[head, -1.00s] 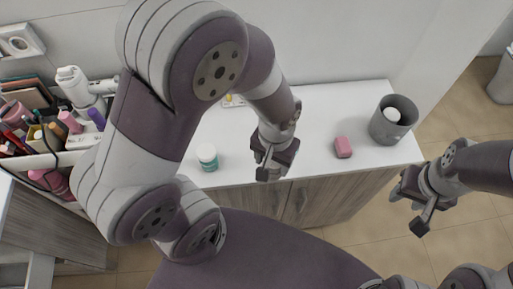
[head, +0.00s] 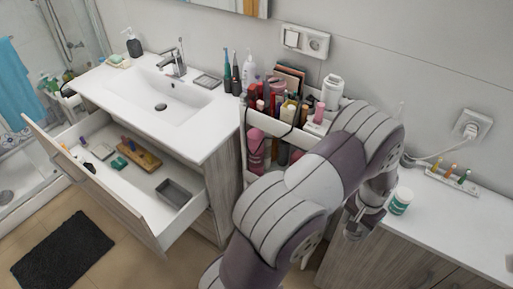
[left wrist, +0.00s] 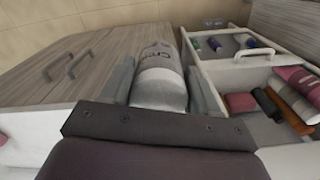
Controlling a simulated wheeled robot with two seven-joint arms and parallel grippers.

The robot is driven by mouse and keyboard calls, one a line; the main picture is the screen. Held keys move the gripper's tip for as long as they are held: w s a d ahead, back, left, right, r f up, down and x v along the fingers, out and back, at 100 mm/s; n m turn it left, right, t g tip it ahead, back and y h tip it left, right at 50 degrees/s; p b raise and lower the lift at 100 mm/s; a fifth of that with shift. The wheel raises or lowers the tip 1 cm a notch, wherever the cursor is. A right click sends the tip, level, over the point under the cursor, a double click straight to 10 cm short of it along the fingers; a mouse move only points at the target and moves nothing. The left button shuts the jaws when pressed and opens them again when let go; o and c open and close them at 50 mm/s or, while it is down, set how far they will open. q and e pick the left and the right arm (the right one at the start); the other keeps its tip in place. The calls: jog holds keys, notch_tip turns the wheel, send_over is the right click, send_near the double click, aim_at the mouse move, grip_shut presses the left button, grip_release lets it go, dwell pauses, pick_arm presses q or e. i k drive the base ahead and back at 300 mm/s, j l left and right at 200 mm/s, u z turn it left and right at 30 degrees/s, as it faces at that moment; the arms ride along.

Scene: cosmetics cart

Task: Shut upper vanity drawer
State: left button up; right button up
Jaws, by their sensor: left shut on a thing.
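The upper vanity drawer (head: 140,213) stands pulled far out below the white sink top in the head view. Its open top shows several small items inside. My left gripper (head: 355,228) is over the counter's front edge at right, beyond the cosmetics cart and well away from the drawer. In the left wrist view a pale grey cylinder with dark lettering (left wrist: 160,75) sits between its fingers. My own arm hides part of the cart. My right gripper is out of view.
The cosmetics cart (head: 246,150), full of bottles and tubes, stands right of the vanity. A teal-and-white jar (head: 401,201) stands on the right counter (head: 455,228) beside my left gripper. A dark mat (head: 62,252) lies on the floor left of the drawer, with bare floor around it.

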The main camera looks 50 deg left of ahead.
aim_at(155, 215)
jog(key=j+u, duration=0.25)
jog(key=u, duration=0.15)
jog(key=i+j+u, duration=0.15)
jog(key=u, duration=0.3)
jog(key=i+j+u, duration=0.1)
jog(key=u, duration=0.3)
jog(key=i+j+u, duration=0.15)
jog(key=u, duration=0.25)
jog(key=i+j+u, duration=0.15)
jog(key=u, duration=0.3)
jog(key=i+u, duration=0.15)
jog(key=u, duration=0.25)
jog(key=i+l, duration=0.1)
jog(key=i, duration=0.2)
jog(key=i+l, duration=0.1)
jog(key=i, duration=0.2)
